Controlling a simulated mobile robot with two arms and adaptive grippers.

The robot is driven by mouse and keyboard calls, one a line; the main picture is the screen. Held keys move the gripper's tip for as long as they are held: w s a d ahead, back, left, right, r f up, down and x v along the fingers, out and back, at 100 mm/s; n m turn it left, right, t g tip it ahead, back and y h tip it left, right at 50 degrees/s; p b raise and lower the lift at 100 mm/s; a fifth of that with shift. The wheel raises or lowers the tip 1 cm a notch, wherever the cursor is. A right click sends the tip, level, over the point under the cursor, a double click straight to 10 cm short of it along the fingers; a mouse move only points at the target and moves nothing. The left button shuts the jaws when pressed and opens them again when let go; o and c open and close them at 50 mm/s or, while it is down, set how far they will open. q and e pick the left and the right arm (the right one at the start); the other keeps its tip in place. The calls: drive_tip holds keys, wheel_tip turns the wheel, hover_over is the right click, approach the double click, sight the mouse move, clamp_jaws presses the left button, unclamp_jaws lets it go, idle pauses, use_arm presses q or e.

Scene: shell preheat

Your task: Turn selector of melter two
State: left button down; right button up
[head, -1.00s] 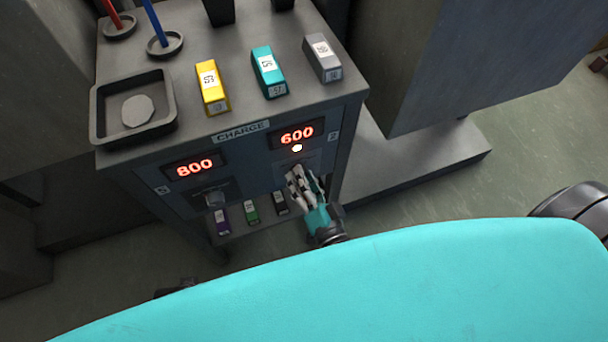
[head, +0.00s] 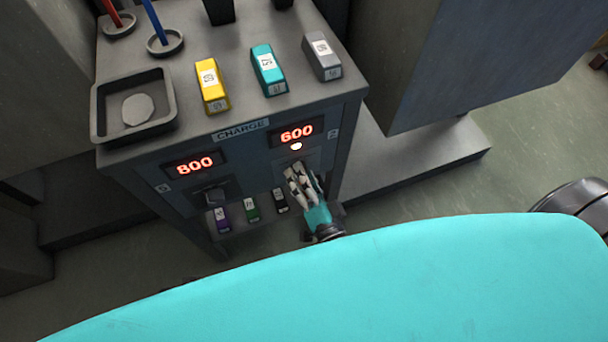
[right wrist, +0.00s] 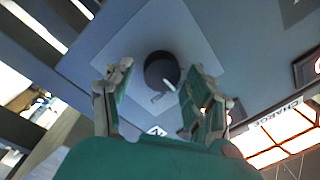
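In the right wrist view a dark round selector knob (right wrist: 162,70) with a pale pointer mark sits on a square plate. My right gripper (head: 291,174) is at this panel below the display and hides the knob in the head view. In the right wrist view its fingers (right wrist: 155,88) are apart, one on each side of the knob, with gaps showing. I cannot tell their exact depth relative to it. My left gripper is not in view.
The left panel has a display (head: 194,165) reading 800 and its own selector (head: 214,196). On top are a tray (head: 102,136), yellow (head: 212,85), teal (head: 268,70) and grey (head: 322,56) blocks. Small blocks sit on a low shelf (head: 240,230). A large grey body (head: 480,60) stands at the right.

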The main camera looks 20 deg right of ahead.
drive_tip(key=s, duration=0.8)
drive_tip(key=s+d, duration=0.1)
drive_tip(key=s, duration=0.3)
drive_tip(key=shift+f, duration=0.3)
